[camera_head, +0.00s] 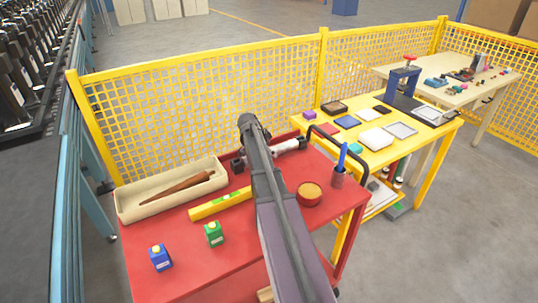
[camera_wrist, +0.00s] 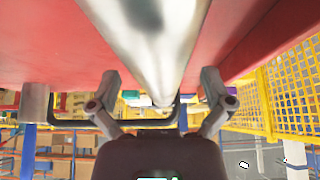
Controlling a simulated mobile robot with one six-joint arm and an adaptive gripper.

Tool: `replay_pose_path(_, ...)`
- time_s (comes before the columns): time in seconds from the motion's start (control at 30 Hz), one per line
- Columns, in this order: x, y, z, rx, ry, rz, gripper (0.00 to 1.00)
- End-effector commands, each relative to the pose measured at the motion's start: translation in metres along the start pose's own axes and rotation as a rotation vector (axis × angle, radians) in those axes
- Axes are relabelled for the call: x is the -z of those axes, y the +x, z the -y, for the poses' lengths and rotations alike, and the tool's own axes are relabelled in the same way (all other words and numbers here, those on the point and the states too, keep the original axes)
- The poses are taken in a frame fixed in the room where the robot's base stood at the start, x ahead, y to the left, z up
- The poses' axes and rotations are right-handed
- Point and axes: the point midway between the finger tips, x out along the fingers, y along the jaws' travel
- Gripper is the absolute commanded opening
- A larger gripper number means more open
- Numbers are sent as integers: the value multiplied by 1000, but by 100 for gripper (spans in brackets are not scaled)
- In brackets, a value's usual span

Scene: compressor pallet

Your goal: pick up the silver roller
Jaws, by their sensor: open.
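The silver roller (camera_wrist: 158,50) fills the upper middle of the wrist view, very close to the camera and running lengthwise away from it. My gripper (camera_wrist: 160,90) is open, with one finger on each side of the roller in the picture. I cannot tell whether either finger touches it. In the head view a pale silver cylinder (camera_head: 287,146), which looks like the roller, shows at the back of the red table (camera_head: 275,222), partly behind my arm. My gripper cannot be made out clearly there.
A yellow mesh fence (camera_head: 200,110) stands behind.

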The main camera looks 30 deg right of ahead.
Motion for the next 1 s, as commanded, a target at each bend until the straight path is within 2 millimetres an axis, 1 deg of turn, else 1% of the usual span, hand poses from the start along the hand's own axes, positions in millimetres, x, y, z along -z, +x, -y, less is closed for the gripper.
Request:
replay_pose_path(0.3,0,0,0,0,0,0,100)
replay_pose_path(0.37,0,0,0,0,0,0,82)
replay_pose_path(0.4,0,0,0,0,1,0,70)
replay_pose_path(0.47,0,0,0,-1,1,0,52)
replay_pose_path(0.5,0,0,0,-1,1,0,40)
replay_pose_path(0.57,0,0,0,-1,1,0,23)
replay_pose_path(0.6,0,0,0,-1,1,0,11)
replay_pose_path(0.63,0,0,0,-1,1,0,2)
replay_pose_path(0.67,1,0,0,-1,1,0,0)
replay_pose_path(1.0,2,-1,0,-1,1,-1,0)
